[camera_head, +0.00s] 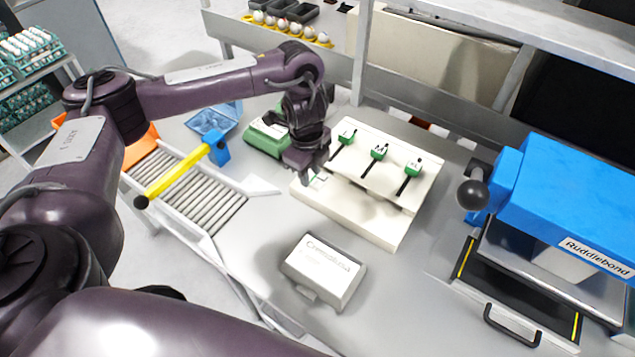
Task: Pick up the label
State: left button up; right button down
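A cream label stand (365,232) on the bench has a sloped upper board with three green tags, marked with size letters. The left tag (347,135) is partly beside my wrist, the middle tag (380,151) reads M, and the right tag (414,165) is at the far end. Each has a dark slot below it. My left gripper (309,175) points down at the stand's left end, below the left tag. A small pale piece with green (319,178) shows by its fingertips; I cannot tell whether it is held. The finger gap is unclear. My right gripper is not in view.
A white box (325,268) sits in front of the stand. A roller conveyor (190,190) with a yellow bar (178,176) is at left. A green scale-like device (265,138) stands behind my gripper. A blue machine (570,200) fills the right. Eggs (282,24) line the back.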

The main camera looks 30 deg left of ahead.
aim_at(314, 189)
pick_arm(q)
jog(key=f, duration=0.2)
jog(key=w+f, duration=0.1)
jog(key=f, duration=0.2)
jog(key=shift+d, duration=0.2)
jog(key=shift+s, duration=0.1)
jog(key=shift+c, duration=0.3)
grip_shut()
